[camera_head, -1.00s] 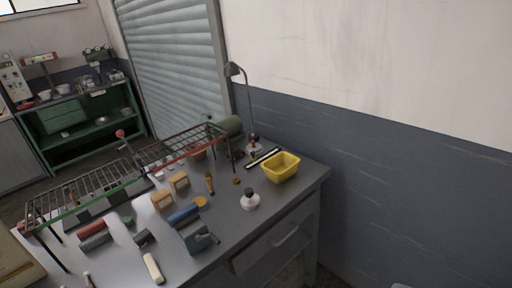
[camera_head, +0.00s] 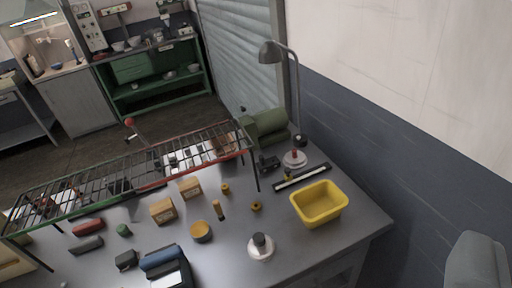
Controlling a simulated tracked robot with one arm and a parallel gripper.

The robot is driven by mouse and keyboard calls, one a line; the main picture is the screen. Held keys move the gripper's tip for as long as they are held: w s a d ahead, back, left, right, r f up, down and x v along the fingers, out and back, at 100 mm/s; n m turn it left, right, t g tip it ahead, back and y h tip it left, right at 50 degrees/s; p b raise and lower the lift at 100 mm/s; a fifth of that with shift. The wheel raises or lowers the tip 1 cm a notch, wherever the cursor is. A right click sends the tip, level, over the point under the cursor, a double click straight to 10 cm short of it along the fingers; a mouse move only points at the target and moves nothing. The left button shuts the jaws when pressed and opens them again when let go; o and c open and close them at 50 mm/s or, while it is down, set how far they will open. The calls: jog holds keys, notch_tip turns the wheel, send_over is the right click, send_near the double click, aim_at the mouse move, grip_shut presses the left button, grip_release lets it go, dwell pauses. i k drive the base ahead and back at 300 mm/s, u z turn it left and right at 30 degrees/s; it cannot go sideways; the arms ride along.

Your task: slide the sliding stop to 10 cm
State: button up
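A dark rail with a pale strip (camera_head: 302,177) lies on the grey workbench (camera_head: 285,245), behind the yellow tub. It looks like the scale. A small yellowish piece (camera_head: 287,177) shows near its left end; it may be the sliding stop, but it is too small to be sure. Scale marks cannot be read from here. My gripper is not in the picture, and nothing of mine is seen touching the rail.
The yellow tub (camera_head: 320,203) and a lamp (camera_head: 296,85) stand close to the rail. A wire rack (camera_head: 130,170) spans the bench's left. Wooden blocks (camera_head: 162,210) and a white-based bottle (camera_head: 261,247) stand nearer. A grey rounded object (camera_head: 476,265) is at lower right.

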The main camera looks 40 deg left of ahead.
aim_at(287, 171)
jog(key=u, duration=0.5)
jog(key=i, duration=0.85)
jog(key=u, duration=0.7)
jog(key=k, duration=0.65)
jog(key=u, duration=0.2)
jog(key=i, duration=0.7)
jog(key=z, duration=0.1)
